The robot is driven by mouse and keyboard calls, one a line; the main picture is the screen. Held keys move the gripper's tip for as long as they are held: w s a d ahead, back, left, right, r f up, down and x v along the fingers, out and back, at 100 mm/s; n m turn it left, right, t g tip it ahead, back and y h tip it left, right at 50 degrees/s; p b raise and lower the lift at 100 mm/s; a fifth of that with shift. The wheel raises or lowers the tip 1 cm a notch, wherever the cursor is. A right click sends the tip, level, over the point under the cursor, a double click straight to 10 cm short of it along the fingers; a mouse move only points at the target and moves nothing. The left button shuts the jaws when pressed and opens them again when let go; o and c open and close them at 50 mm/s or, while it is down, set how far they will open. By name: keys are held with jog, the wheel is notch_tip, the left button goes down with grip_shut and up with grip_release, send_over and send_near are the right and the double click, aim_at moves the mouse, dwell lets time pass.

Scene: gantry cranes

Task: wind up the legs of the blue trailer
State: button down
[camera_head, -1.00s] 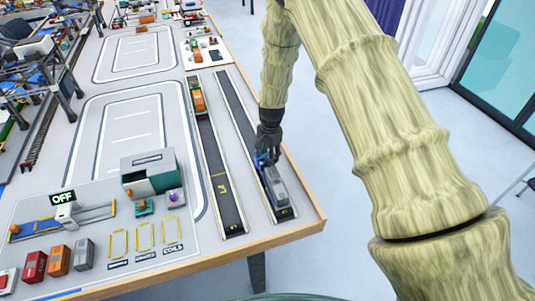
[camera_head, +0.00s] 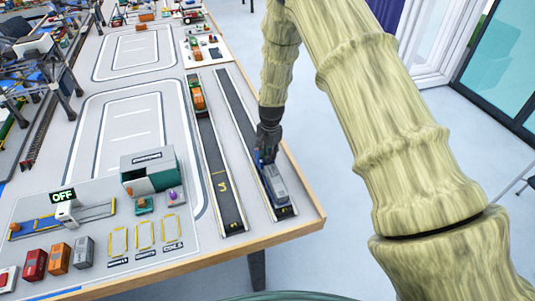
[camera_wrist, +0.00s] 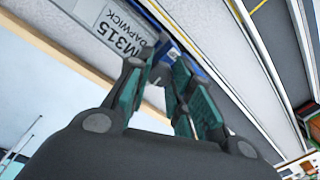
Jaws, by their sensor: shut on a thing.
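The blue trailer (camera_head: 265,172) stands on the dark outer lane near the table's right edge, with a grey container (camera_head: 277,187) on it. In the wrist view the container (camera_wrist: 122,28) shows "M315" and "DAPWICK", with the trailer's blue side strip (camera_wrist: 188,58) beside it. My gripper (camera_head: 267,154) is at the trailer's far end, reaching down from above. In the wrist view my gripper (camera_wrist: 163,76) has its teal-padded fingers close together on a small part beside the trailer. The fingers hide most of that part. The trailer's legs cannot be made out.
An orange truck (camera_head: 197,98) is on the inner lane (camera_head: 221,185). A green-grey building (camera_head: 150,173) and several small containers stand to the left. The wooden table edge (camera_head: 302,190) runs close to the trailer. The outer lane (camera_head: 236,105) behind my gripper looks clear.

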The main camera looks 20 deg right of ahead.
jog(key=n+b, duration=0.2)
jog(key=n, duration=0.2)
jog(key=shift+f+n, duration=0.1)
jog(key=shift+n, duration=0.2)
jog(key=n+b, duration=0.2)
jog(key=n, duration=0.2)
jog(key=n+b, duration=0.1)
jog(key=n, duration=0.8)
jog(key=shift+n+h+b, duration=0.3)
jog(key=shift+b, duration=0.1)
jog(key=n, duration=0.4)
jog(key=shift+a, duration=0.1)
jog(key=n, duration=0.5)
jog(key=n+p, duration=0.1)
jog(key=n, duration=0.3)
jog(key=shift+n+p, duration=0.5)
jog(key=shift+n, duration=1.5)
